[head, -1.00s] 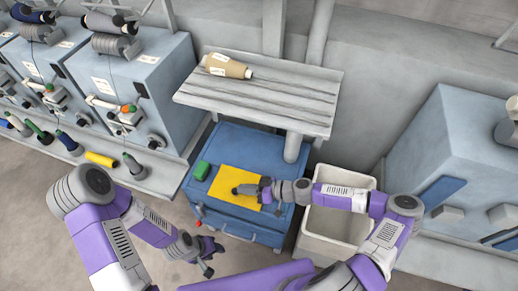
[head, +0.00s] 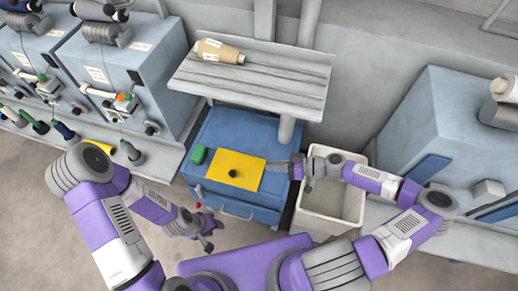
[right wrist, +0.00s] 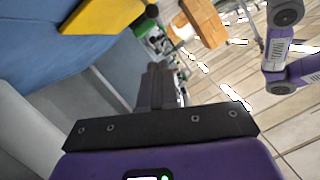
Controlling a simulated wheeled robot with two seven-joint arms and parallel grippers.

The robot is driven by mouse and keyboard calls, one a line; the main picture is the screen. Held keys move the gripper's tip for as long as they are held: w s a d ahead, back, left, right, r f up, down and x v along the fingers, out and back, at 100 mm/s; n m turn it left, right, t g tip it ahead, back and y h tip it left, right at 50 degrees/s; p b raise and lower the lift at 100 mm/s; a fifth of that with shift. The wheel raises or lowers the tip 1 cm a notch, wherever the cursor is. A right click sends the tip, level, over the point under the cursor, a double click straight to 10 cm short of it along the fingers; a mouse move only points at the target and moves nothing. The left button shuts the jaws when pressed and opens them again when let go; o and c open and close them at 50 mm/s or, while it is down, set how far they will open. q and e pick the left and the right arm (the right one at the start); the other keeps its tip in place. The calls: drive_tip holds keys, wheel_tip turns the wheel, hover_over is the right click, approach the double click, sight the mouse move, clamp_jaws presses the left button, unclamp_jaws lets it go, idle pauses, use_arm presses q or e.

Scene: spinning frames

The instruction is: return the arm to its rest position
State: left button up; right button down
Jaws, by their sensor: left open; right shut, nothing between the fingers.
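My right gripper (head: 274,167) is at the right edge of a yellow sheet (head: 222,163) on the blue cart, its arm reaching in from the right over a white bin. The right wrist view shows its dark fingers (right wrist: 157,85) shut with nothing between them. My left gripper (head: 208,240) hangs open and empty over the floor in front of the cart. A small dark round thing (head: 234,173) lies on the yellow sheet, apart from the right gripper.
Spinning machines stand left; a grey-blue machine (head: 450,120) stands right.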

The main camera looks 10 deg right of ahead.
drive_tip(key=s+a+f+m+g+h, duration=0.2)
drive_tip(key=s+a+f+g, duration=0.15)
drive_tip(key=a, duration=0.25)
drive_tip(key=s+a+f+m+g+h, duration=0.1)
drive_tip(key=s+a+f+m+g, duration=0.1)
drive_tip(key=s+a+f+m, duration=0.25)
drive_tip(key=s+d+f+m+h+p, duration=0.1)
drive_tip(key=s+d+f+m+h, duration=0.1)
drive_tip(key=s+d+m+h, duration=0.2)
drive_tip(key=s+h, duration=0.1)
drive_tip(key=h, duration=0.1)
drive_tip(key=shift+s+d+f+h, duration=0.15)
drive_tip(key=shift+d+f+h, duration=0.25)
drive_tip(key=shift+s+m+t, duration=0.1)
drive_tip(key=shift+m+t, duration=0.15)
idle(1.1)
